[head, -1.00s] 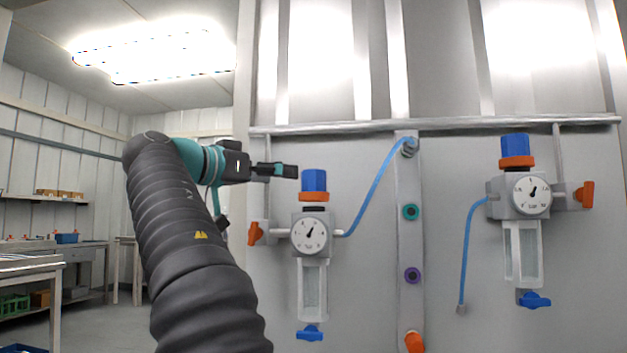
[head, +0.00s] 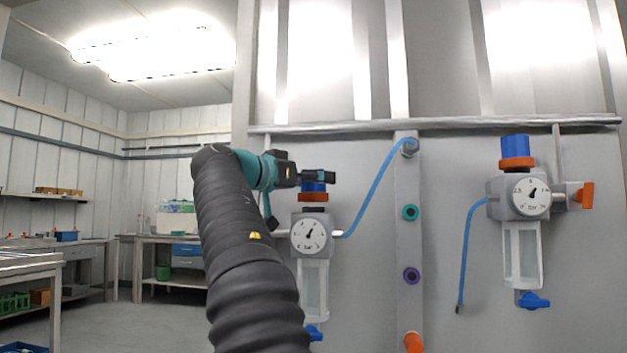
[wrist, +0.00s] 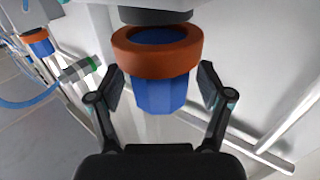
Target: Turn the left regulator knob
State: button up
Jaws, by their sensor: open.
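The left regulator (head: 310,236) is on the grey panel, with a round gauge and a clear bowl below. Its blue knob (head: 313,187) sits on top above an orange ring and is partly covered by my gripper (head: 320,177) in the head view. In the wrist view the blue knob (wrist: 159,94) lies between the two fingers of my gripper (wrist: 161,90), with the orange ring (wrist: 157,52) beyond it. The fingers are open, one on each side, with a visible gap to the knob.
The right regulator (head: 530,196) with its own blue knob (head: 515,146) is on the same panel. A blue hose (head: 374,188) runs from the left regulator up to a fitting on a vertical strip. A horizontal rail (head: 450,123) crosses above both regulators.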

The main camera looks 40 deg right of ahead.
jog(key=c, duration=1.2)
jog(key=shift+f+n+t+b, duration=0.1)
jog(key=shift+n+t+b, duration=0.35)
jog(key=shift+t, duration=0.25)
jog(key=n+t+b, duration=0.1)
jog(key=n+t, duration=0.1)
jog(key=t, duration=0.1)
jog(key=shift+s+y+b, duration=0.1)
jog(key=shift+y+b, duration=0.2)
jog(key=shift+y, duration=0.1)
jog(key=n+t+y, duration=0.1)
jog(key=n+t, duration=0.1)
jog(key=t, duration=0.1)
jog(key=shift+y, duration=0.3)
jog(key=shift+d+n+t+y+p, duration=0.1)
jog(key=shift+n+t+y+p, duration=0.95)
jog(key=shift+n+t+y, duration=2)
jog(key=shift+n+t+y+b, duration=0.35)
jog(key=shift+n+t+y, duration=0.6)
jog(key=shift+y, duration=0.4)
jog(key=shift+n+t+y+b, duration=0.5)
jog(key=shift+n+y, duration=0.25)
jog(key=shift+y, duration=0.65)
